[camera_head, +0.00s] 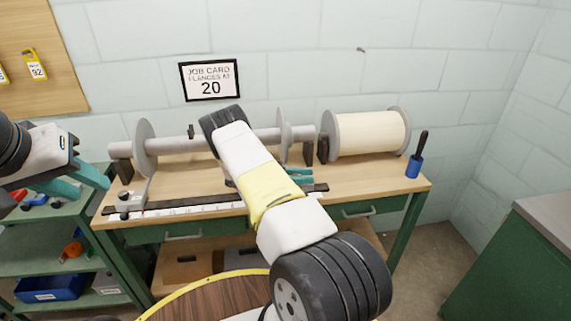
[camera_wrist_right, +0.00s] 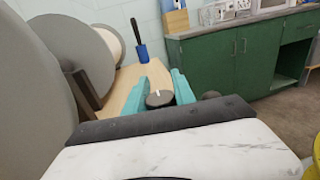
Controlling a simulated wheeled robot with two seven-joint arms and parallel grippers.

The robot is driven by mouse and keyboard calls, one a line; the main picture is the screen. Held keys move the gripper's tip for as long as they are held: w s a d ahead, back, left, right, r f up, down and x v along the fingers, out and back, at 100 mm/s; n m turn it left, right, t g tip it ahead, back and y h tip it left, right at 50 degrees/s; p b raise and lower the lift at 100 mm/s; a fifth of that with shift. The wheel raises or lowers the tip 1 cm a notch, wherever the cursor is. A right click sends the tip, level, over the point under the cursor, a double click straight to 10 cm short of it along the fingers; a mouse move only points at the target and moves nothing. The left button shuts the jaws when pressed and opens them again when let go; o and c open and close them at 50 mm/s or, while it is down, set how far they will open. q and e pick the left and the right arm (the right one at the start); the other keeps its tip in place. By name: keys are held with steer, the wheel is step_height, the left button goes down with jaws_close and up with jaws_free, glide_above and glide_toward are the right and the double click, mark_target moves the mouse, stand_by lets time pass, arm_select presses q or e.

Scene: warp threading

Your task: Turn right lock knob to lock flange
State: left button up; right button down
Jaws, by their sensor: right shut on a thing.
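The right lock knob (camera_wrist_right: 160,98) is a dark round cap with a white line, seen in the right wrist view between the two teal fingers of my right gripper (camera_wrist_right: 158,88). The gripper is shut on it. In the head view my right gripper (camera_head: 301,178) is at the right part of the bench's front rail, and my arm hides most of the knob. The right flange (camera_head: 285,128) is a grey disc on the horizontal beam (camera_head: 180,145). The left flange (camera_head: 146,148) stands toward the beam's left end. My left gripper (camera_head: 82,184) is open and empty, left of the bench.
A white ruler (camera_head: 190,210) runs along the bench front. A cream spool (camera_head: 370,133) stands at the back right, with a blue-based tool (camera_head: 414,166) at the bench's right end. A job card (camera_head: 209,80) reading 20 hangs on the wall. A green shelf (camera_head: 50,240) stands left.

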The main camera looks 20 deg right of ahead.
steer(key=shift+m+g, duration=0.3)
steer(key=shift+g, duration=0.1)
steer(key=c, duration=1)
jaws_free()
steer(key=shift+c, duration=0.2)
steer(key=shift+a, duration=0.1)
steer(key=v, duration=0.7)
steer(key=shift+w+a+r, duration=0.1)
steer(key=shift+w+a, duration=0.05)
steer(key=shift+a, duration=0.15)
